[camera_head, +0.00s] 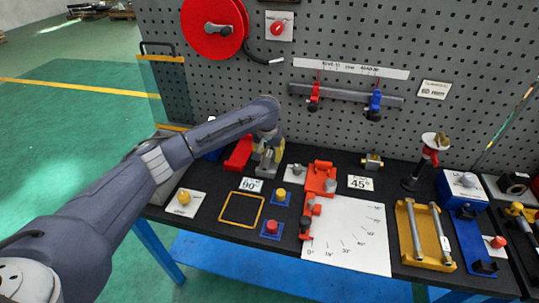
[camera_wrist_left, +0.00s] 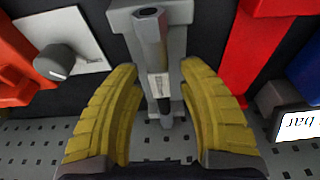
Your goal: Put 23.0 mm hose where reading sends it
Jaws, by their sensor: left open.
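My left gripper (camera_head: 268,160) reaches in from the left over the back of the black bench. In the left wrist view its two yellow fingers (camera_wrist_left: 160,115) are open, one on each side of a grey metal piece (camera_wrist_left: 152,40) with a hexagonal, hollow end, a small white label and a dark section. The fingers appear apart from it. The piece lies along a grey holder (camera_wrist_left: 183,12); I cannot tell whether it is the 23.0 mm hose, and its label is unreadable. A black hose (camera_head: 264,60) hangs from the red reel (camera_head: 214,28). My right gripper is not in view.
A 90° card (camera_head: 251,185) and a 45° card (camera_head: 360,183) lie on the bench. A red fixture (camera_head: 320,178) stands beside the white angle sheet (camera_head: 350,240). A yellow tray (camera_head: 425,263) holds two rods. The yellow square outline (camera_head: 242,208) is empty.

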